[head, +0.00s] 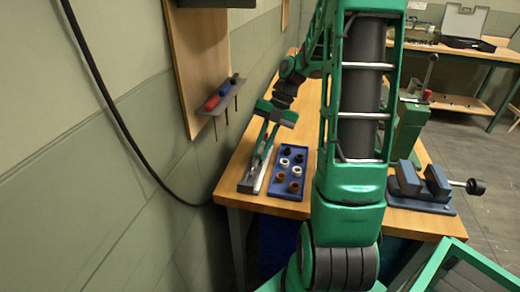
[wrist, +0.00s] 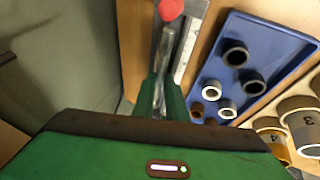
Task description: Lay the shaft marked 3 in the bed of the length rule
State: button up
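My gripper (head: 264,148) points down over the length rule (head: 247,184) at the table's left edge. In the wrist view, my gripper's fingers (wrist: 161,92) are closed around a thin silver shaft (wrist: 166,48). The shaft lies roughly along the rule, whose pale graduated strip (wrist: 188,45) shows just to its right. No number can be read on the shaft. I cannot tell whether it touches the bed. A red round part (wrist: 170,9) sits beyond the shaft's far end.
A blue tray (head: 275,191) holding several dark, white and brown rings stands right of the rule. Tan cylinders marked 3 (wrist: 307,130) and 4 (wrist: 271,137) stand beyond it. A blue vise (head: 420,187) is at the right. The wall is close on the left.

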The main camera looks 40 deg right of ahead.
jog(key=shift+o, duration=0.4)
jog(key=shift+d, duration=0.3)
jog(key=shift+o, duration=0.2)
jog(key=v, duration=1)
jog(key=shift+r, duration=0.35)
jog(key=shift+w+a, duration=0.1)
jog(key=shift+a, duration=0.05)
